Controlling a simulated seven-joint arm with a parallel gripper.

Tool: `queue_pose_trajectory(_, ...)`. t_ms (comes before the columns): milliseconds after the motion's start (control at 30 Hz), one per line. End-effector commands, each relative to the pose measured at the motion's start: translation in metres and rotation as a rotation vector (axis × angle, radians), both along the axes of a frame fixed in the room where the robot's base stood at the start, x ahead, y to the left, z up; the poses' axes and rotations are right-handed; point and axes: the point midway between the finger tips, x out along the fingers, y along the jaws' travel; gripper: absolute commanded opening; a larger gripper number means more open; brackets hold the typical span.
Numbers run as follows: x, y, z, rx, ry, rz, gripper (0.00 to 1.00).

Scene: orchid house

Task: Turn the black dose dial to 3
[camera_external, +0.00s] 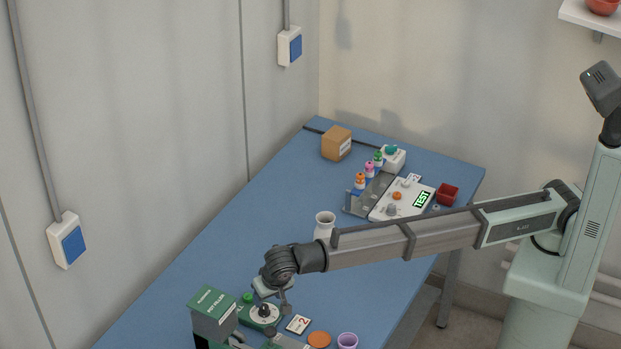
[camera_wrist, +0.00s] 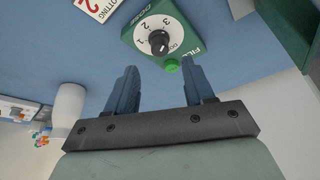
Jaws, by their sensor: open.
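The black dose dial (camera_wrist: 159,42) sits on a round white face with the figures 1, 2 and 3, on a green panel (camera_wrist: 186,28). In the wrist view it lies just beyond and between my fingertips. I cannot clearly tell which figure its pointer is at. In the external view the dial (camera_external: 264,310) is at the table's near end, partly hidden by my gripper (camera_external: 271,291) just above it. In the wrist view my gripper (camera_wrist: 159,68) is open, with nothing between its fingers.
A green button (camera_wrist: 172,66) is beside the dial. The pot filler housing (camera_external: 214,306) stands at its left. A card with a red 2 (camera_external: 298,324), an orange disc (camera_external: 319,339) and a purple cup (camera_external: 347,341) lie to the right. A white vase (camera_external: 324,226) stands farther back.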

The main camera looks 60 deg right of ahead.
Motion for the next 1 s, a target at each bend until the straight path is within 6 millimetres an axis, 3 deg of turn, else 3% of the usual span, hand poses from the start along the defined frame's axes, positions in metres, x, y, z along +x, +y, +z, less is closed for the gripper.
queue_pose_trajectory(200,-0.013,0.009,0.039,0.002,-0.001,0.001,0.53)
queue_pose_trajectory(400,-0.021,0.013,0.060,0.001,0.000,0.000,0.53)
queue_pose_trajectory(1000,-0.025,0.014,0.069,0.000,0.000,0.000,0.53)
